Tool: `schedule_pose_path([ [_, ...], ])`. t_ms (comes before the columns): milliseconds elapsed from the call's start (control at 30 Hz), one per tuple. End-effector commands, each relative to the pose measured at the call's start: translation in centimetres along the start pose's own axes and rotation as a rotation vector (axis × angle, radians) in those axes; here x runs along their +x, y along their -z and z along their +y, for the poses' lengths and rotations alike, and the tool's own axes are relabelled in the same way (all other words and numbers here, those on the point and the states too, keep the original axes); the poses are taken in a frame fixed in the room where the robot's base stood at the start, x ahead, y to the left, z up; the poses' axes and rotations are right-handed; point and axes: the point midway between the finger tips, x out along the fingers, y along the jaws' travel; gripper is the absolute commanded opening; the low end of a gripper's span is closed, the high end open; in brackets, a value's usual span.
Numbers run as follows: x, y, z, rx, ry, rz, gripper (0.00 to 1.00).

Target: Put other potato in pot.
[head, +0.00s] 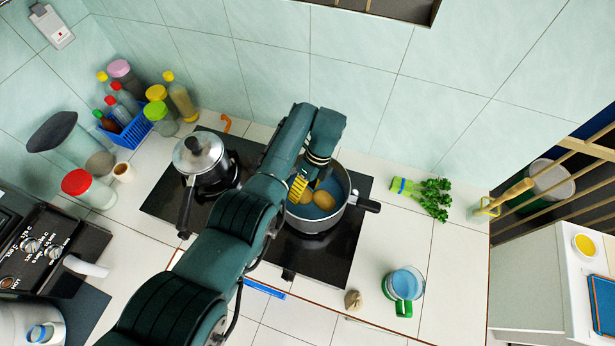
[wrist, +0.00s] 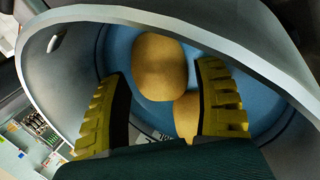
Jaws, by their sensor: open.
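The open pot (head: 345,215) stands on the right side of the black cooktop, with blue water-like contents. Two tan potatoes lie in it: one (wrist: 160,66) is fully in sight in the wrist view, and the other (wrist: 187,114) is partly hidden by a finger. A potato (head: 324,200) also shows in the head view. My gripper (wrist: 165,105) is open, its yellow ribbed fingers reaching down inside the pot. The fingers are apart, with the potatoes beyond and between them; I cannot tell whether either finger touches one.
A lidded silver pot (head: 201,158) stands on the left burner. Green herbs (head: 432,195) lie right of the cooktop. Bottles in a blue basket (head: 130,130) stand at back left.

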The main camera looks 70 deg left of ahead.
Motion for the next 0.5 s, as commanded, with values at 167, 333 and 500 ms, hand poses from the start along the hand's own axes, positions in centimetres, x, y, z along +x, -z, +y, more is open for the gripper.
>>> schedule_pose_path([
  [167,-4.3,-0.1,-0.2,0.000,0.009,-0.003,0.67],
  [333,-8.4,0.0,-0.3,0.000,0.005,-0.002,0.67],
  [500,-10.5,0.0,-0.2,0.000,0.004,-0.001,0.67],
])
